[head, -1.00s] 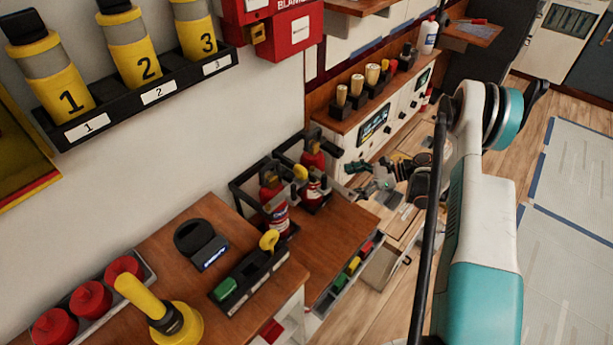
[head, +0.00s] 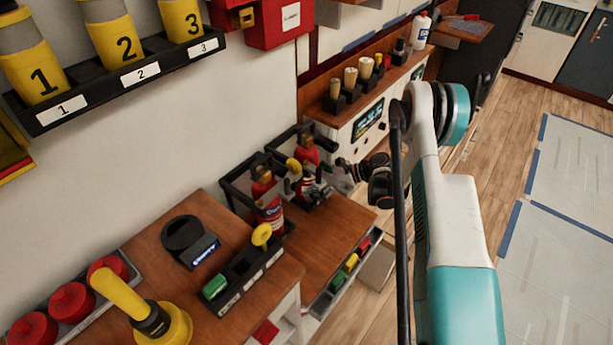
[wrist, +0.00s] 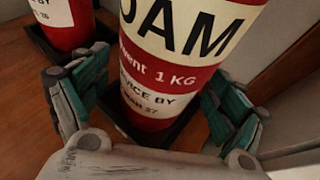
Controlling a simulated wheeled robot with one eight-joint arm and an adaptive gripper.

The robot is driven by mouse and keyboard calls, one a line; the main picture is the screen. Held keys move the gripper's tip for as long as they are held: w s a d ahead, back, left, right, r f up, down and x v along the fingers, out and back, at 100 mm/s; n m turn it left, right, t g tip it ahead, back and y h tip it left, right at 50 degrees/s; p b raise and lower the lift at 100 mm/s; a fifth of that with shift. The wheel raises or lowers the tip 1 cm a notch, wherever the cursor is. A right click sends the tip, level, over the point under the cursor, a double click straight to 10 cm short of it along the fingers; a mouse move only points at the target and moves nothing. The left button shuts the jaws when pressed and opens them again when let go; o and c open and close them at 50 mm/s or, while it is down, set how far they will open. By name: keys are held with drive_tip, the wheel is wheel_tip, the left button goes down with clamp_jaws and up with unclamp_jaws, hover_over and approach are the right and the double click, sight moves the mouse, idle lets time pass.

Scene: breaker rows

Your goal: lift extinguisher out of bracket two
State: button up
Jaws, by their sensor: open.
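Two red extinguishers stand in black brackets on the wooden counter in the head view. The nearer extinguisher (head: 267,203) has a white label. The farther extinguisher (head: 308,152) stands behind it, partly hidden by my gripper (head: 306,189). In the wrist view, an extinguisher (wrist: 165,85) with a cream label reading "AM" and "1 KG" stands upright in a black bracket base (wrist: 178,134). My gripper's teal fingers (wrist: 150,105) are spread on both sides of it, apart from it as far as I can see. A second extinguisher (wrist: 68,18) is at the upper left. Bracket numbers are not readable.
A wooden counter (head: 338,218) lies under the brackets, with a wall close on the left. A black switch tray (head: 240,280), a yellow-handled object (head: 150,318) and red knobs (head: 70,302) are nearer. Wooden-knobbed levers (head: 350,78) stand on a shelf behind.

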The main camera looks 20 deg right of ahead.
drive_tip(key=shift+w+a+f, duration=0.2)
drive_tip(key=shift+a+f, duration=0.1)
drive_tip(key=shift+a, duration=0.3)
drive_tip(key=shift+r, duration=0.1)
drive_tip(key=shift+c, duration=0.4)
drive_tip(key=c, duration=1.8)
clamp_jaws()
drive_tip(key=shift+r, duration=0.15)
